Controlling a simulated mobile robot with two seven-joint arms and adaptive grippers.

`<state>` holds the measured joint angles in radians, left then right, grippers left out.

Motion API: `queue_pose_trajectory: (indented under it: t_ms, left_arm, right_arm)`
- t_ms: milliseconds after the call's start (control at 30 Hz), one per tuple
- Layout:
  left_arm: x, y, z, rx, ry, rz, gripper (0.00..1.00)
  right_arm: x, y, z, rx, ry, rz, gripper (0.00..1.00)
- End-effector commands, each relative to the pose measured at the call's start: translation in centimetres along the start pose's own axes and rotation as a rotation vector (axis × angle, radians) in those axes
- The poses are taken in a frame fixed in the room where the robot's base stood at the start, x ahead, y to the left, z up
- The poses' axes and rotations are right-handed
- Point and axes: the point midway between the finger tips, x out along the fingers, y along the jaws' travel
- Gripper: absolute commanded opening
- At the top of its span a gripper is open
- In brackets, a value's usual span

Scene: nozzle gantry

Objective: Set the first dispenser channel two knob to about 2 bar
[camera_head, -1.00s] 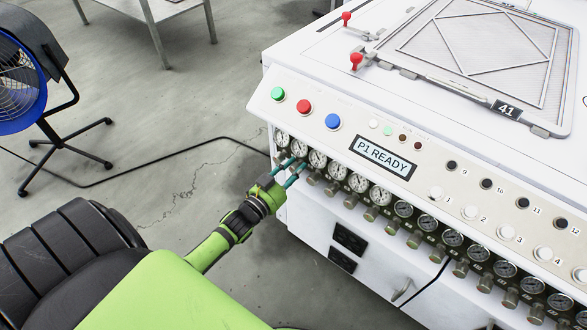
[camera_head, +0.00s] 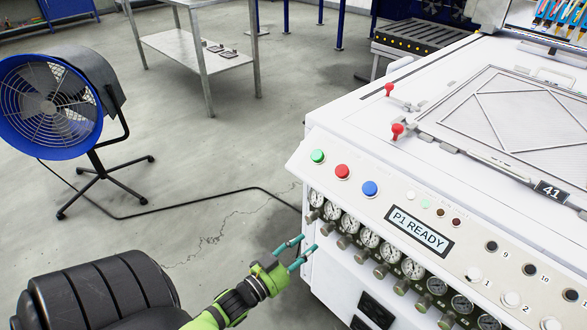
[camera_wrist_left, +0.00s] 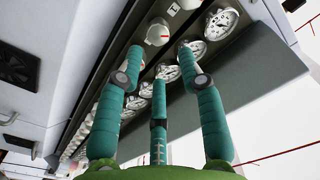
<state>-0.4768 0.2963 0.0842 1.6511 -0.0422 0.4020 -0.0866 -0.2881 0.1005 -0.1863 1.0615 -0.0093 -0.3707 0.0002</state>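A row of round white gauges (camera_head: 350,223) runs along the machine's front panel, with small metal knobs (camera_head: 344,242) below them. I cannot read which knob is channel two of the first dispenser. My left gripper (camera_head: 307,246), green with teal fingers, is in front of the panel's left end, below the first knobs. Its fingers are spread and hold nothing. In the left wrist view, the fingers (camera_wrist_left: 160,55) point toward the row, with a pale knob (camera_wrist_left: 158,32) with a red mark beyond them and gauges (camera_wrist_left: 222,21) to the right. The needle readings are too small to tell. My right gripper is out of view.
Above the gauges are green, red and blue buttons (camera_head: 370,188) and a display (camera_head: 420,231) reading "P1 READY". A blue fan (camera_head: 50,105) stands on the floor at left, with a cable (camera_head: 205,199) crossing to the machine.

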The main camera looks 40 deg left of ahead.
Motion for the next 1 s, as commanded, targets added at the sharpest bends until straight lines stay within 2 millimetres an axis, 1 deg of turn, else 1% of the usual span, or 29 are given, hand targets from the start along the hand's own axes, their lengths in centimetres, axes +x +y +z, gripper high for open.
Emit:
queue_pose_trajectory:
  t_ms: [33,100,200,300,867,933,967,1000]
  left_arm:
    - [-1.0,0.0,0.0,0.000,-0.002,0.000,0.38]
    - [-2.0,0.0,0.0,0.000,-0.001,0.000,0.38]
    - [-3.0,0.0,-0.1,0.001,0.001,0.000,0.38]
    - [-3.5,0.0,-0.1,0.001,0.002,-0.001,0.38]
    - [-3.6,0.0,-0.1,0.000,0.002,-0.001,0.38]
    - [-3.6,0.2,0.3,-0.005,-0.011,0.001,0.38]
    - [-3.6,0.5,0.8,-0.010,-0.026,0.003,0.38]
    - [-3.6,1.0,1.7,-0.022,-0.057,0.008,0.38]
  right_arm:
    - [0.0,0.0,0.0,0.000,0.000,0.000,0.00]
    - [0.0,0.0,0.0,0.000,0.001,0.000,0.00]
    - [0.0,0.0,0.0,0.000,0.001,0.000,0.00]
    - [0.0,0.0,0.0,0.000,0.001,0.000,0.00]
    - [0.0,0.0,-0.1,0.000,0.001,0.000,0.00]
    - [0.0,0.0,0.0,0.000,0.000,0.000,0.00]
    - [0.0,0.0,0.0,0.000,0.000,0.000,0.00]
    - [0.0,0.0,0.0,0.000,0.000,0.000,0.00]
